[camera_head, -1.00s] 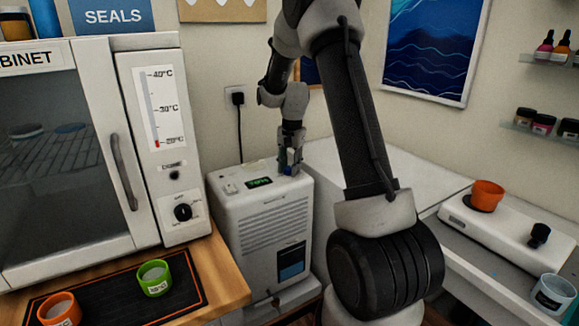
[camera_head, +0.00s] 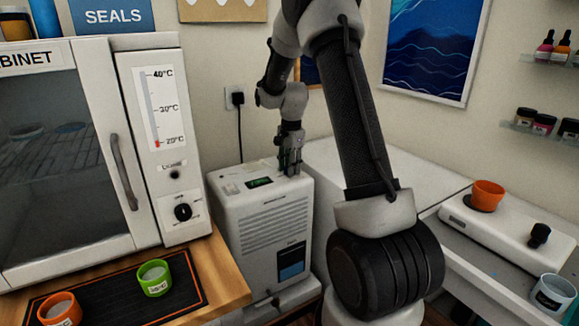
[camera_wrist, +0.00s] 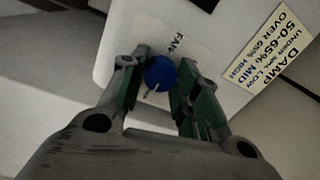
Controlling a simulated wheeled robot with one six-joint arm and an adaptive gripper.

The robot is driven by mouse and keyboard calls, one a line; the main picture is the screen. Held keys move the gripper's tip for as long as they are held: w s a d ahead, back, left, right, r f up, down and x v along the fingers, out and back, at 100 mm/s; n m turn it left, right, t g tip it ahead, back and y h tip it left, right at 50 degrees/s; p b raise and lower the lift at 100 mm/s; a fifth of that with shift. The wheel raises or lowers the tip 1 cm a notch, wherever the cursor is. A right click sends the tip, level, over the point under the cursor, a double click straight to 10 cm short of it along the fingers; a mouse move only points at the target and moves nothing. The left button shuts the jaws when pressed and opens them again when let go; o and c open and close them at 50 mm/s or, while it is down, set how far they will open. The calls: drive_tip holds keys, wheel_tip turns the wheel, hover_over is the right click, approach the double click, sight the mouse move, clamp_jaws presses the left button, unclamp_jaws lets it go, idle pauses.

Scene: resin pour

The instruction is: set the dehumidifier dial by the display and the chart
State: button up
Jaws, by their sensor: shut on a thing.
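The white dehumidifier (camera_head: 265,225) stands on the floor between the cabinet and a white surface. Its small display (camera_head: 259,183) glows green on the top; the digits are too small to read surely. In the wrist view, my gripper (camera_wrist: 160,78) is shut around the blue dial (camera_wrist: 160,71), one finger on each side. A pale pointer mark shows at the dial's lower left. A "FAN" label lies above it. The chart (camera_wrist: 268,45) beside it reads DAMP, under 50% low, 50-65% mid, over 65% high. In the head view, my gripper (camera_head: 290,160) hides the dial.
The curing cabinet (camera_head: 80,150) with its handle and knob stands close on the left. A wooden bench (camera_head: 228,283) holds a dark mat with green and orange cups. On the right, an orange cup (camera_head: 488,194) sits on a white device. A power cord hangs behind the dehumidifier.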

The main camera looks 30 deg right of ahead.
drive_tip(key=o, duration=1)
drive_tip(key=r, duration=1.2)
drive_tip(key=shift+s, duration=0.4)
